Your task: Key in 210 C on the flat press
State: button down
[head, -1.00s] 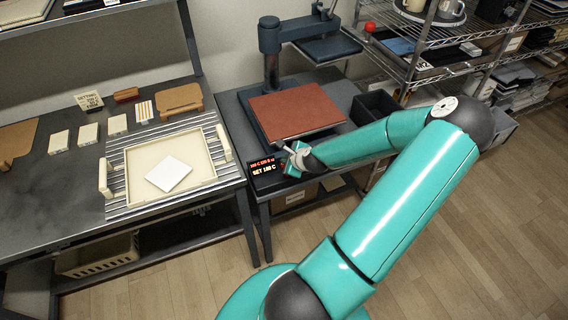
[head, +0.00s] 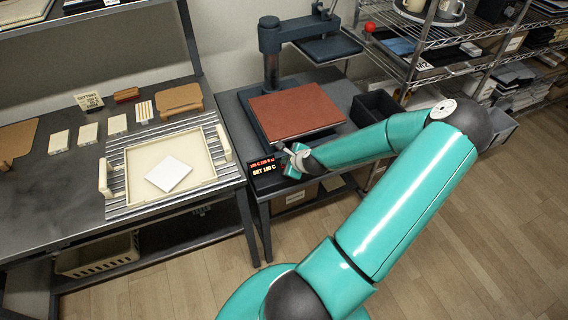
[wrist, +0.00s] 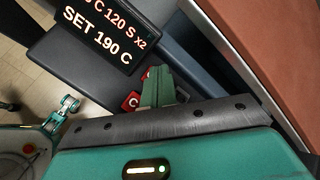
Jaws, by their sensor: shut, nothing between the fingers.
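The flat press (head: 268,55) stands on a dark side table, with a flat red-brown pad (head: 297,110) on its base. Its control box has a dark display (head: 264,171) at the front left. In the wrist view the display (wrist: 98,35) reads "SET 190 C" under a red line that shows "C 120 S x2". My gripper (head: 292,158) is at the box, just right of the display. In the wrist view its shut green fingers (wrist: 160,84) point down at the keys. A red key marked C (wrist: 132,101) shows beside them; another red key is mostly hidden behind the fingertips.
A bench at left holds a cream tray (head: 128,178) with a white tile (head: 169,174), small blocks and a sign. A dark bin (head: 374,107) sits right of the pad. Wire shelving (head: 440,55) stands at the back right. Open wood floor lies in front.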

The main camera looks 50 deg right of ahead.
jog(key=shift+r, duration=0.9)
jog(key=shift+r, duration=2.5)
jog(key=shift+w+n, duration=0.1)
jog(key=shift+n, duration=0.2)
dwell(1.3)
